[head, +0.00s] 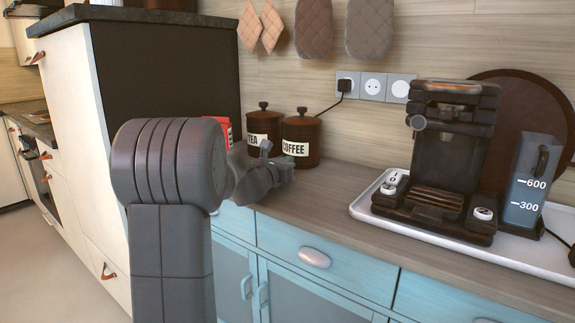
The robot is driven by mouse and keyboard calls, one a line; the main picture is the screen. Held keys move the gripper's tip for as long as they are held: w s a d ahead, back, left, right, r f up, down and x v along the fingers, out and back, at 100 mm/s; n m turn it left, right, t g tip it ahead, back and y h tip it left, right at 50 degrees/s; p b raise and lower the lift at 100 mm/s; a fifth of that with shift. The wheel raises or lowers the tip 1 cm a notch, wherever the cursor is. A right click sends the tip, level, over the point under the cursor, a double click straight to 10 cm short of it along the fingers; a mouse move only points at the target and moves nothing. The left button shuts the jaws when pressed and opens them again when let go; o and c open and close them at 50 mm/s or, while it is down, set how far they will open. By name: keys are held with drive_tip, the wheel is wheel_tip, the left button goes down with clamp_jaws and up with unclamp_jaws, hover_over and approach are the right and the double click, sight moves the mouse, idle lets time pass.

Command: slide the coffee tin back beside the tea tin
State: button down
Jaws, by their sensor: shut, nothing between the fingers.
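The coffee tin (304,133) is dark brown with a knobbed lid and a white COFFEE label. It stands upright on the wooden counter near the back wall. The tea tin (264,124), a similar tin marked TEA, stands just to its left and a little farther back. The two look very close together; I cannot tell whether they touch. My gripper (283,168) is shut and empty, low in front of the coffee tin. It covers part of that tin's lower front, and my arm hides the lower part of the tea tin. Contact with the coffee tin is unclear.
A red object (221,128) shows partly behind my arm, left of the tea tin. A coffee machine (445,150) and a blue measuring jug (531,180) stand on a white tray (365,206) at right. The counter (325,200) between tins and tray is clear.

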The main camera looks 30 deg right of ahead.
drive_tip(key=v, duration=1)
drive_tip(key=shift+s+a, duration=0.1)
drive_tip(key=shift+a, duration=0.15)
